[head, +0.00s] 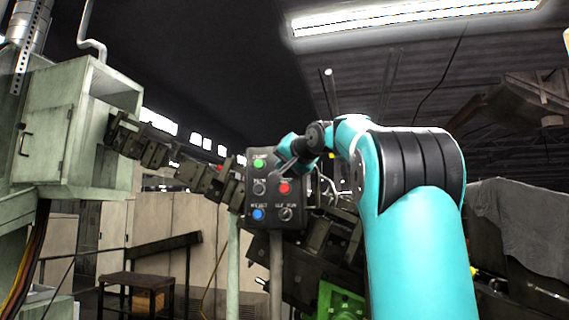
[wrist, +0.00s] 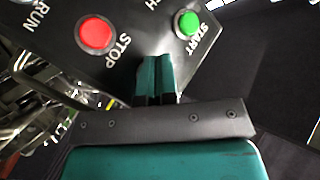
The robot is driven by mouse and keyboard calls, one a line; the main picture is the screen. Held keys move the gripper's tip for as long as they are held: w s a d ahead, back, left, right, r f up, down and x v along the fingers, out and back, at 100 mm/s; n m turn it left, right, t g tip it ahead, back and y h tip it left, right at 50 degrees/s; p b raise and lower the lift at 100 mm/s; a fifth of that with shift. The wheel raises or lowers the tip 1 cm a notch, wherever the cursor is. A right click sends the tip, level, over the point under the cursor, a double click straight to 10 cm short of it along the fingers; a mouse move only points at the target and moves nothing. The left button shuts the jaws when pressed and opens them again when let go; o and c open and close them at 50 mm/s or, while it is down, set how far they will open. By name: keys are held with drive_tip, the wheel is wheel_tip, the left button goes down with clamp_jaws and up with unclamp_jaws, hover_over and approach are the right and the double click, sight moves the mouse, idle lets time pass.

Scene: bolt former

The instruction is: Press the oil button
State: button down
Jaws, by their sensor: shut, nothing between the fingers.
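A dark control panel (head: 272,201) stands on a post, with a green button (head: 258,163), a red button (head: 285,187), a blue button (head: 257,213) and dark round controls. I cannot read an oil label on any of them. My gripper (wrist: 155,62) is shut and empty, its teal fingertips over the panel face. In the wrist view the red button (wrist: 95,34), labelled STOP, is left of the fingertips and the green one (wrist: 188,23), labelled START, is to the right. Whether the tips touch the panel I cannot tell. In the head view my wrist partly covers the panel's upper right.
A pale green cabinet (head: 70,125) stands at the left, with a dark linked machine arm (head: 170,160) running from it towards the panel. A small dark table (head: 137,280) is on the floor below. Dark machinery (head: 325,250) lies behind and right of the panel.

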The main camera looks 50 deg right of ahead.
idle(0.6)
drive_tip(key=shift+s+a+b, duration=0.3)
drive_tip(key=shift+a+b, duration=0.05)
drive_tip(key=shift+a, duration=0.3)
drive_tip(key=shift+s+a+b, duration=0.3)
drive_tip(key=shift+a+b, duration=0.05)
drive_tip(key=shift+a, duration=0.45)
drive_tip(key=shift+s+a+b, duration=0.35)
drive_tip(key=shift+a+b, duration=0.05)
drive_tip(key=shift+a, duration=0.35)
drive_tip(key=shift+s+a+b, duration=0.3)
drive_tip(key=shift+a+b, duration=0.05)
drive_tip(key=shift+a, duration=0.45)
